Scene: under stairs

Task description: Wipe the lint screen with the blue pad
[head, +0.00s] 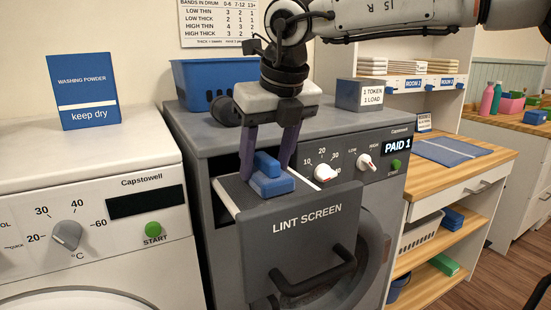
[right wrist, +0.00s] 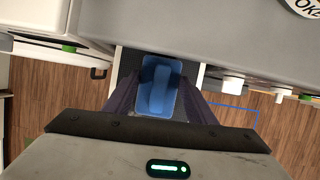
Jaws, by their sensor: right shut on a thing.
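The blue pad (head: 268,178) is a small block with a raised grip on top. My right gripper (head: 268,168) points down and is shut on the pad's grip. The drawer has a grey front with a dark handle. In the right wrist view the pad (right wrist: 160,87) sits between the fingers, over the dark screen surface with a pale rim (right wrist: 200,77). Whether the pad touches the screen I cannot tell. My left gripper is not in view.
A blue basket (head: 195,80) and a grey token box (head: 360,94) stand on the dryer top. A washing powder box (head: 84,90) stands on the left washer. Dryer knobs (head: 325,172) are close right of the pad. A wooden counter (head: 470,160) is at right.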

